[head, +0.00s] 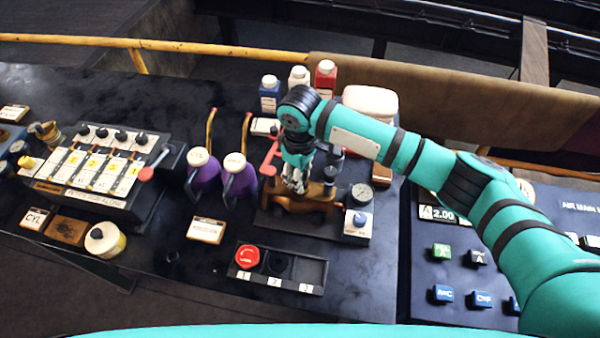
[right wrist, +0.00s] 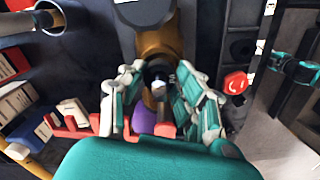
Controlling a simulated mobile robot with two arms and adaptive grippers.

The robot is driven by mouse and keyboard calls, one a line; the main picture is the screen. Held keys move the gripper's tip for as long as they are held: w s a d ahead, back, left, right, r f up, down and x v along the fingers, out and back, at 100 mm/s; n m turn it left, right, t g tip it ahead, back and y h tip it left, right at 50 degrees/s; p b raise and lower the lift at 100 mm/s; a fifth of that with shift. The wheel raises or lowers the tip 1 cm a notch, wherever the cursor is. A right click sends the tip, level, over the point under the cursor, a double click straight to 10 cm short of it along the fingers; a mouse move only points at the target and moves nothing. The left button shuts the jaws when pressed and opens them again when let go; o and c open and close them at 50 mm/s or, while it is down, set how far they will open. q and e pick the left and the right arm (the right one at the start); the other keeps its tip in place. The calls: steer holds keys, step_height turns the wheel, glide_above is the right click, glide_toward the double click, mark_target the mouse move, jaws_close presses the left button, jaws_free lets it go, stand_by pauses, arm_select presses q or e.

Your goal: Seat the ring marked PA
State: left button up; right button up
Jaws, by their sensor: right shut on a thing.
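My right gripper (head: 295,182) reaches down over the brass valve body (head: 305,206) on the bench. In the right wrist view the gripper (right wrist: 157,92) is shut around a small dark ring-like part (right wrist: 157,72) with a pale centre. Small letters beside it seem to read PA. It is right at the brass body (right wrist: 160,42); I cannot tell whether it is seated or held just above. The fingers hide it in the head view. A black three-slot tray (head: 312,274) lies in front, with a red round part (head: 248,256) in slot 1 and a dark one in slot 2. My left gripper is not in view.
A pressure gauge (head: 360,194) and a box with a blue-grey knob (head: 357,224) stand right of the valve body. Two purple oil cans (head: 239,178) stand left. Bottles (head: 325,78) are behind.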

steer(key=shift+f, duration=0.25)
steer(key=shift+f, duration=0.35)
steer(key=shift+f, duration=0.1)
stand_by(0.3)
steer(key=o, duration=1.3)
step_height(320, 180, up, 3)
steer(key=p, duration=0.3)
steer(key=shift+r+p, duration=0.45)
steer(key=shift+r, duration=4.3)
